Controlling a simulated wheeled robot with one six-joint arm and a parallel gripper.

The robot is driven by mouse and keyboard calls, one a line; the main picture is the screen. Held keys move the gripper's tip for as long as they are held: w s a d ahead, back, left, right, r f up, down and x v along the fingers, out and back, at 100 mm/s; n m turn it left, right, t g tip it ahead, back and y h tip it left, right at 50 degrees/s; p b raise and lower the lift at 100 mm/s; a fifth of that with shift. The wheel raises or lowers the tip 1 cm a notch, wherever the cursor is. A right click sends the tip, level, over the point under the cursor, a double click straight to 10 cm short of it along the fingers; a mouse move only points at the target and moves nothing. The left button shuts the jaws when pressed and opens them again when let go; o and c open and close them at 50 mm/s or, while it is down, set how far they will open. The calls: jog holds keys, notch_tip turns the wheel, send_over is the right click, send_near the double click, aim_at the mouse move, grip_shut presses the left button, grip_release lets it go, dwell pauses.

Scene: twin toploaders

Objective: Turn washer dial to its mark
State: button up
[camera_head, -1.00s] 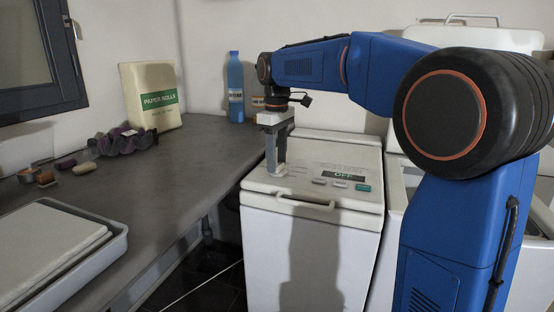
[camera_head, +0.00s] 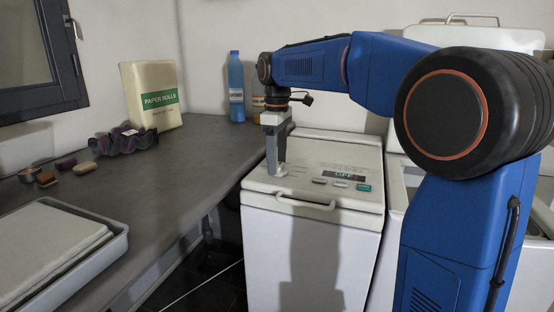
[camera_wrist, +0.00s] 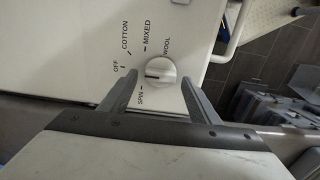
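The washer (camera_head: 312,240) is a white top-loader standing right of the counter. Its round white dial (camera_wrist: 161,70) shows in the wrist view, with OFF, COTTON, MIXED, WOOL and SPIN printed around it. A short dark line on the dial lies roughly level, toward the left. My gripper (camera_wrist: 158,82) points down at the panel, its fingers on either side of the dial with a visible gap at each side. In the head view my gripper (camera_head: 276,165) is over the panel's left end and hides most of the dial. The washer's display (camera_head: 344,175) reads OFF.
A second white machine (camera_head: 410,180) stands at the right, partly behind my arm. The grey counter (camera_head: 190,160) at the left holds a paper rolls pack (camera_head: 152,97), a blue bottle (camera_head: 236,88) and a tray (camera_head: 110,258). The washer's front handle (camera_head: 305,204) sticks out.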

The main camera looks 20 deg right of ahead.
jog(key=shift+r, duration=0.15)
notch_tip(320, 180, up, 17)
dwell(0.8)
jog(key=s+d+f+m+t, duration=0.1)
jog(key=s+d+f+m, duration=0.1)
jog(key=s+f, duration=0.9)
jog(key=s+d+f+m+t, duration=0.2)
jog(key=s+f+m, duration=0.3)
jog(key=s+f, duration=0.6)
jog(key=s+d+f+m+t, duration=0.1)
jog(key=s+d+f+m, duration=0.2)
jog(key=s+f, duration=0.8)
jog(key=shift+s+d+f+m+t, duration=0.3)
jog(key=shift+s+f+m+t, duration=0.1)
jog(key=shift+f, duration=0.15)
